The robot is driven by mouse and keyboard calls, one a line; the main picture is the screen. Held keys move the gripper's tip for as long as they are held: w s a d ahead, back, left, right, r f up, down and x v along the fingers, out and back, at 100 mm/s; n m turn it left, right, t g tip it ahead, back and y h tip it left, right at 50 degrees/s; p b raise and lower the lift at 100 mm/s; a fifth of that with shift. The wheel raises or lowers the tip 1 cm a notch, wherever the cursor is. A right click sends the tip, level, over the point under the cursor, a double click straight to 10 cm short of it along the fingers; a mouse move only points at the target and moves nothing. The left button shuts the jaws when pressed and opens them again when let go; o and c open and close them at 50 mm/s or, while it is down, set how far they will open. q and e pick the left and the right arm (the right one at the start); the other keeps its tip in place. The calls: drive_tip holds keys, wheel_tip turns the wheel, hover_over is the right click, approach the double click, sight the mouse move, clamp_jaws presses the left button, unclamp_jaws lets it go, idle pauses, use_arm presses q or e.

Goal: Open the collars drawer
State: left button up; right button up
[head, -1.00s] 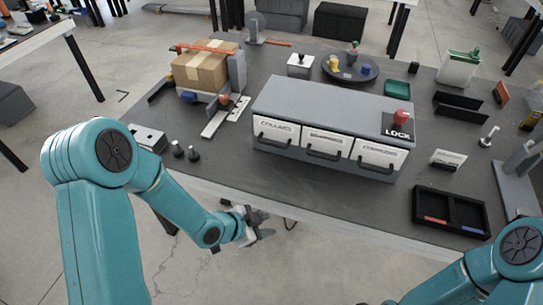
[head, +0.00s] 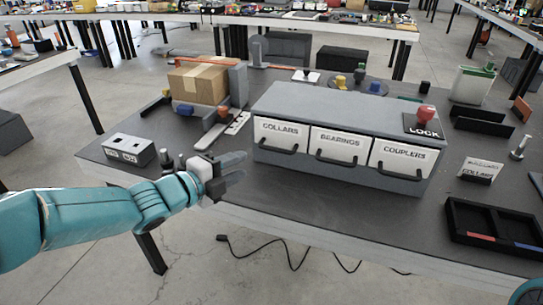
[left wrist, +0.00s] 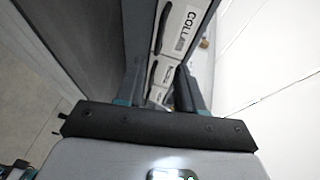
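The collars drawer (head: 280,134) is the leftmost of three white-fronted drawers in the grey cabinet (head: 340,103). It is shut, with a dark bar handle (head: 277,148) low on its front. My left gripper (head: 236,168) is in front of and left of this drawer, above the table's front edge, apart from the handle. In the left wrist view its two dark fingers (left wrist: 160,78) are spread with nothing held. The collars label (left wrist: 187,30) shows beyond them there, partly cut off. A red knob (head: 425,112) stands on the LOCK plate on the cabinet top. My right gripper is out of view.
The bearings drawer (head: 337,145) and couplers drawer (head: 403,158) are shut. A cardboard box (head: 198,82) is behind, and a black tray (head: 490,225) is at right.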

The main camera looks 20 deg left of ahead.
sight(274, 151)
use_arm(q)
drive_tip(key=x, duration=1.2)
drive_tip(key=shift+f, duration=0.1)
drive_tip(key=shift+b, duration=0.3)
clamp_jaws()
